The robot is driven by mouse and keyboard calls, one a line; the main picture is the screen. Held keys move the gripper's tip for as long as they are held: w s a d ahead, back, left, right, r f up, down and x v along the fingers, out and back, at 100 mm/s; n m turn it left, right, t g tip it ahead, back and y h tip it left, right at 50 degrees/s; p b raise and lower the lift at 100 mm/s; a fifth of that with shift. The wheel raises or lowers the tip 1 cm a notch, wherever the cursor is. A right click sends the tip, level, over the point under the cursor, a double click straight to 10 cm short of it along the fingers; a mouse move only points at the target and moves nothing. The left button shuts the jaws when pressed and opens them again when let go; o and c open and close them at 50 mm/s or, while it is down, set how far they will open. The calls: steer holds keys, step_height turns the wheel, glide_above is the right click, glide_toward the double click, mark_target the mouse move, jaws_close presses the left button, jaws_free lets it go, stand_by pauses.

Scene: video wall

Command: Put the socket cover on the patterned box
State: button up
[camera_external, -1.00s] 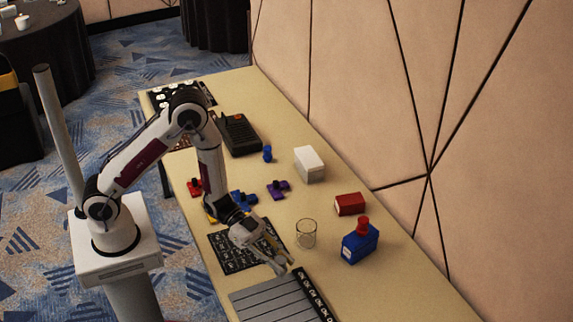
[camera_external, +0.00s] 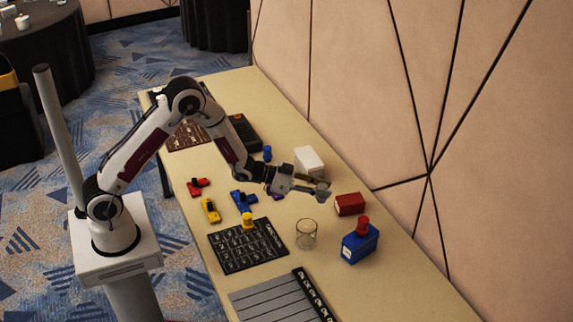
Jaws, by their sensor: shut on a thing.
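My gripper (camera_external: 314,187) is raised over the table, between the white box and the red box in the picture. It is shut on a small greyish, rounded thing (camera_external: 323,189) at its fingertips. This may be the socket cover, but it is too small to tell. No box is clearly the patterned one. The fingers partly hide the held thing.
A clear glass (camera_external: 306,234) stands below the gripper in the picture. A black panel with white marks (camera_external: 240,252), a grey striped panel (camera_external: 272,303) and several small coloured pieces lie on the left side. A dark device (camera_external: 245,132) lies farther back. The wall borders the right.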

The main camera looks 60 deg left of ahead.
steer(key=w+a+r+n+t+y, duration=0.1)
steer(key=w+a+r+n+y, duration=0.2)
steer(key=a, duration=0.4)
steer(key=w+a+n+y, duration=0.25)
steer(key=w+a, duration=0.25)
steer(key=a, duration=0.3)
steer(key=r+n+g+y, duration=0.1)
steer(key=r+n+y, duration=0.1)
steer(key=n+y, duration=0.5)
glide_above(309, 157)
steer(key=shift+a+f+m+y, duration=0.15)
steer(key=shift+m+y, duration=0.3)
steer(key=shift+m, duration=0.3)
step_height(309, 157, down, 6)
steer(key=shift+f, duration=0.15)
steer(key=shift+f, duration=1.8)
steer(key=shift+f, duration=0.15)
